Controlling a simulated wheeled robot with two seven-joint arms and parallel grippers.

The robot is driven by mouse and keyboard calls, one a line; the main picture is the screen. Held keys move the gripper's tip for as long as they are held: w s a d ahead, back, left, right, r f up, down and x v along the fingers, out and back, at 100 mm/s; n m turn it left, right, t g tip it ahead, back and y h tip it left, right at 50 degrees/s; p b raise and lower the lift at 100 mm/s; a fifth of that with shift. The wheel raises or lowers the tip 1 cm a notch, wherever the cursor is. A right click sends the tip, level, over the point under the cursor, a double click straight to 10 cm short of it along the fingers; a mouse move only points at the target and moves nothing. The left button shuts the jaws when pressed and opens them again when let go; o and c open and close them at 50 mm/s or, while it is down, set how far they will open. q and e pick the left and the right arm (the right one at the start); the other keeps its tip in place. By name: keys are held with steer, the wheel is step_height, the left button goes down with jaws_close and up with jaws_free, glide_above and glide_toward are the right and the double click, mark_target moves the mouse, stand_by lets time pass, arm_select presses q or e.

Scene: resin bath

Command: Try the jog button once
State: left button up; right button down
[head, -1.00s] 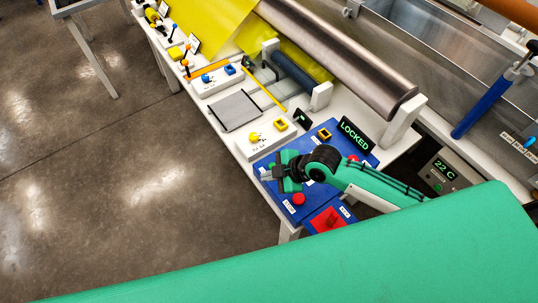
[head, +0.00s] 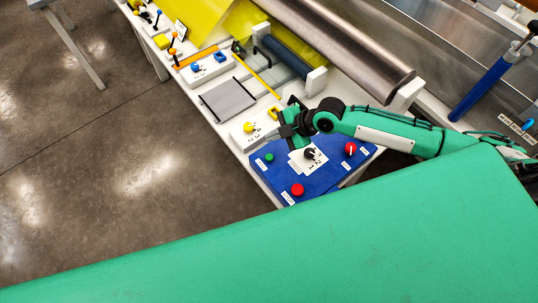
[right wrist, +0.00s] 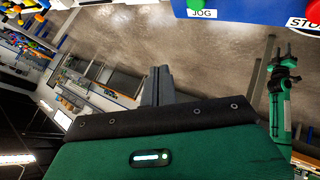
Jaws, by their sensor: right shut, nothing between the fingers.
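The jog button is a small green button (head: 269,157) near the left corner of the blue panel (head: 324,180). In the right wrist view the green button (right wrist: 196,4) is at the top edge, above a label reading JOG. My right gripper (head: 287,122) is shut and empty, over the panel's far edge and clear of the green button.
A red button (head: 298,190), a black dial (head: 309,154) and a red knob (head: 350,149) share the panel. A white box with a yellow knob (head: 250,127) stands beside it. A large steel roller (head: 345,50) lies behind. Open floor (head: 150,170) is left.

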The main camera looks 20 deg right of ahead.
mark_target(273, 157)
steer(key=shift+f+b, duration=3.1)
steer(key=shift+f, duration=1.25)
steer(key=shift+f+b, duration=0.4)
steer(key=shift+f+b, duration=0.45)
steer(key=shift+f, duration=0.1)
steer(key=shift+r+p, duration=0.65)
steer(key=shift+r, duration=0.3)
